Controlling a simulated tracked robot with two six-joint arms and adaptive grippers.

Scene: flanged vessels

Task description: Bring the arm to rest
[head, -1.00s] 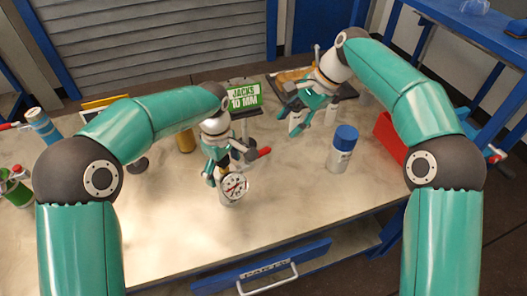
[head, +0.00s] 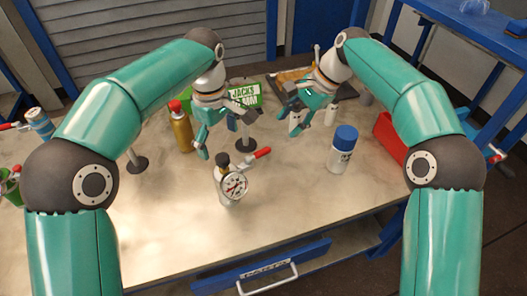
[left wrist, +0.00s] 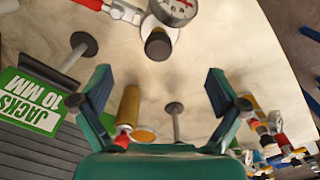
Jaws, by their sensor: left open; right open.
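My left gripper (head: 230,136) is open and empty, raised above the bench behind the gauge vessel (head: 231,186). In the left wrist view my left gripper's fingers (left wrist: 158,88) are spread wide with nothing between their tips. The gauge vessel has a round dial, a black cap and a red-handled valve. It stands upright on the bench, apart from the fingers, and shows at the top of the left wrist view (left wrist: 175,10). My right gripper (head: 308,118) is open and empty over the back right of the bench, near small white objects.
A yellow bottle with a red cap (head: 181,130) and a green sign (head: 244,94) stand behind. A white bottle with a blue cap (head: 342,150) and a red bin (head: 390,138) are at right. The front of the bench (head: 160,225) is clear.

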